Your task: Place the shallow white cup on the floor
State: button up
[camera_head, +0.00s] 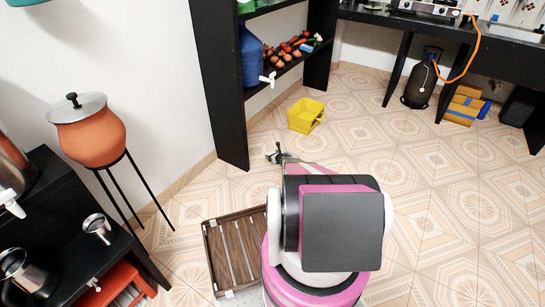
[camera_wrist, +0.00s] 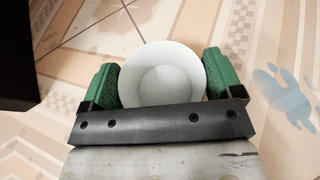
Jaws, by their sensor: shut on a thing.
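The shallow white cup (camera_wrist: 163,72) is between my gripper's two green fingers in the wrist view. I see its round rim and its pale, empty inside. My gripper (camera_wrist: 160,82) is shut on it, with one finger against each side. In the head view, my gripper (camera_head: 276,153) is small and low over the tiled floor (camera_head: 400,160), beyond my arm. The cup cannot be made out there. The tiled floor (camera_wrist: 185,25) fills the wrist view behind the cup. I cannot tell whether the cup's base touches it.
A black shelf (camera_head: 219,90) stands left of my gripper, and a yellow crate (camera_head: 306,115) lies beyond it. A wooden slatted crate (camera_head: 208,250) is at the near left. A clay pot (camera_head: 88,135) stands on a thin stand. Open floor lies to the right.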

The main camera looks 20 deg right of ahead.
jog(key=shift+f, duration=0.2)
jog(key=o, duration=0.8)
jog(key=shift+r, duration=0.15)
